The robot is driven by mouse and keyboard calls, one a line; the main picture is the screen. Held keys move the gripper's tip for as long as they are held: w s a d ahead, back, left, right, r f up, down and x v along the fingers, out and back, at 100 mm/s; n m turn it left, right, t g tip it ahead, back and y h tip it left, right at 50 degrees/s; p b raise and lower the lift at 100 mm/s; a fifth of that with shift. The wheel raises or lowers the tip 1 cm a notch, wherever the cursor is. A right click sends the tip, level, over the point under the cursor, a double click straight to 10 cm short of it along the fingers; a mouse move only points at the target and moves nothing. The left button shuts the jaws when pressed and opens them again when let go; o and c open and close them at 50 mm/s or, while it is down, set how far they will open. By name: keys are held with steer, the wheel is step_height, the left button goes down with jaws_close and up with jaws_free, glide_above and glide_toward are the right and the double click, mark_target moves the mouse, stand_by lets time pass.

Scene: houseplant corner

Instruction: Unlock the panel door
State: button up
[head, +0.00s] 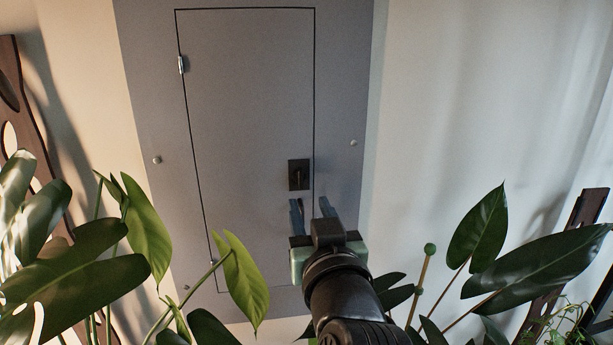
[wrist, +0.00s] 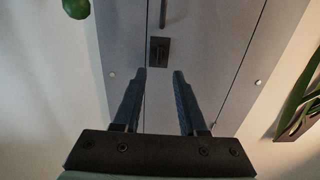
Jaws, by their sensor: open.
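The panel door (head: 245,120) is a grey door outlined by a dark seam, and it looks closed flush in its grey panel. A dark lock plate (head: 299,174) sits near its right edge, with a small darker piece in the middle that looks upright. The plate also shows in the wrist view (wrist: 159,50), beyond and between the fingertips. My gripper (head: 310,201) is open and empty, just below the plate in the head view. Its two blue fingers (wrist: 159,71) point toward the door and look apart from the plate. Part of the lower door is hidden behind my gripper.
A hinge (head: 182,65) is on the door's left edge. Large green leaves (head: 75,250) crowd the lower left. More leaves (head: 490,240) and a stake with a green ball (head: 430,249) stand at the right. The space before the upper door is clear.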

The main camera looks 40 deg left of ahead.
mark_target(301, 178)
steer(key=x, duration=0.2)
steer(key=p+x, duration=0.1)
steer(key=x, duration=0.1)
steer(key=p+x, duration=0.1)
steer(key=x, duration=0.2)
steer(key=shift+r, duration=0.3)
steer(key=shift+w+a+f, duration=0.15)
steer(key=shift+w+a, duration=0.35)
jaws_close()
